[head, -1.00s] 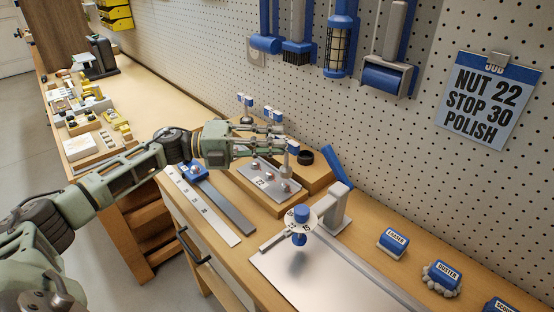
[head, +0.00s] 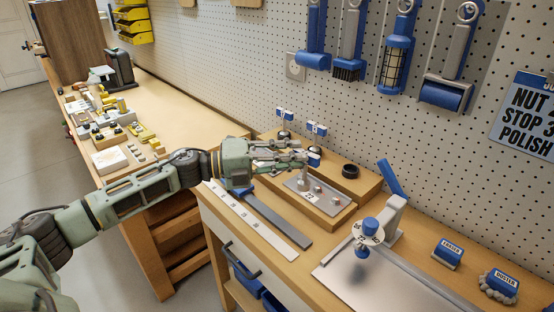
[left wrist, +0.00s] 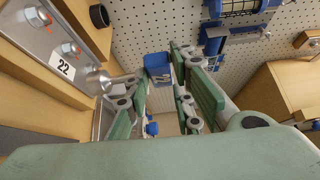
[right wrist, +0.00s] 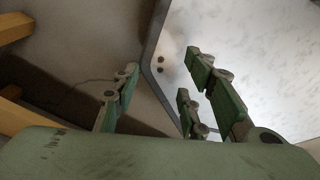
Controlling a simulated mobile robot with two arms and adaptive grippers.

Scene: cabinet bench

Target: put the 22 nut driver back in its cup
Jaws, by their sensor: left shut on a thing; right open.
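My left gripper (head: 302,157) is shut on a nut driver with a blue handle (head: 314,159) and a silver socket (head: 304,183). The handle, with a number label, also shows between the fingers in the left wrist view (left wrist: 158,66). The socket hangs by the metal nut plate (head: 328,200), close to its 22 label (head: 309,196); I cannot tell if they touch. A black ring-shaped cup (head: 350,171) stands empty on the wooden step to the right of the driver. My right gripper (right wrist: 165,95) is open and empty; it is outside the head view.
Two other blue-topped drivers (head: 285,114) (head: 317,130) stand behind the gripper. A ruler strip (head: 262,226) and grey bar lie in front. A stand with a blue-knobbed dial (head: 369,228) is to the right, beside a metal sheet (head: 385,280). Labelled blue blocks (head: 449,252) lie farther right.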

